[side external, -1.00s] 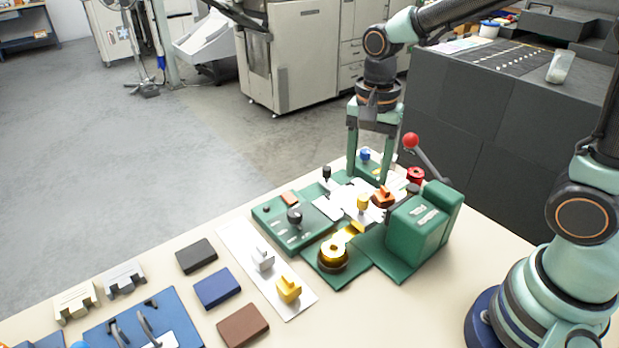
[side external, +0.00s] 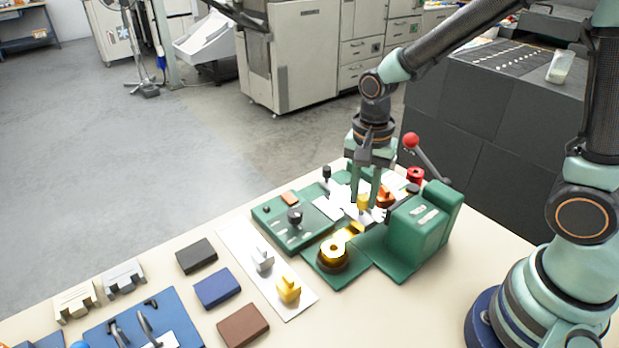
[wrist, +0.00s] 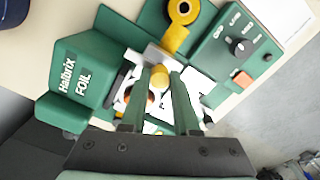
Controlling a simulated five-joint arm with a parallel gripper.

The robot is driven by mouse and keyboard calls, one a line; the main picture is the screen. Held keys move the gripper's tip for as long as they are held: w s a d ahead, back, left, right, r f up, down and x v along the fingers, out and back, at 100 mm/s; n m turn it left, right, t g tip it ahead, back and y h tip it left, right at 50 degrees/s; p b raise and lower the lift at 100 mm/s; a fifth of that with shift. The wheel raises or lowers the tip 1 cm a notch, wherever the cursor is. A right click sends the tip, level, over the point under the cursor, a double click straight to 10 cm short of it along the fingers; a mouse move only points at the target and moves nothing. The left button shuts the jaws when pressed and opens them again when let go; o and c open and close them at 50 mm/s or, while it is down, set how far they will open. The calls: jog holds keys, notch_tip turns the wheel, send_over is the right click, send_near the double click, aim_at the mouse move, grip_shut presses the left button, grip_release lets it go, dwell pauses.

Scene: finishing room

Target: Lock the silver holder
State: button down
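My gripper (side external: 365,205) points down at the green foil machine (side external: 418,236). In the wrist view its two green fingers (wrist: 161,74) stand apart, one on each side of a small yellow knob (wrist: 159,79). The knob also shows in the side view (side external: 363,202), by the fingertips; I cannot tell whether they touch it. A silver-grey block (wrist: 154,54) lies just beyond the knob, partly hidden; I cannot tell whether it is the silver holder. A silver piece with an upright grip (side external: 263,259) stands on a white sheet (side external: 236,237), beside a yellow piece (side external: 289,289).
A gold foil roll (side external: 334,250) sits in front of the machine. A green control panel (side external: 272,227) with a black knob is left of it. A red-ball lever (side external: 411,141) rises behind. Black, blue and brown blocks (side external: 218,287) lie at the table's front left.

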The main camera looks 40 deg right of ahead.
jog(key=shift+n, duration=0.3)
jog(key=n, duration=0.3)
jog(key=shift+n, duration=0.3)
jog(key=n, duration=1.3)
jog(key=shift+n, duration=0.3)
dwell(0.3)
jog(key=c, duration=0.6)
grip_release()
jog(key=shift+c, duration=0.2)
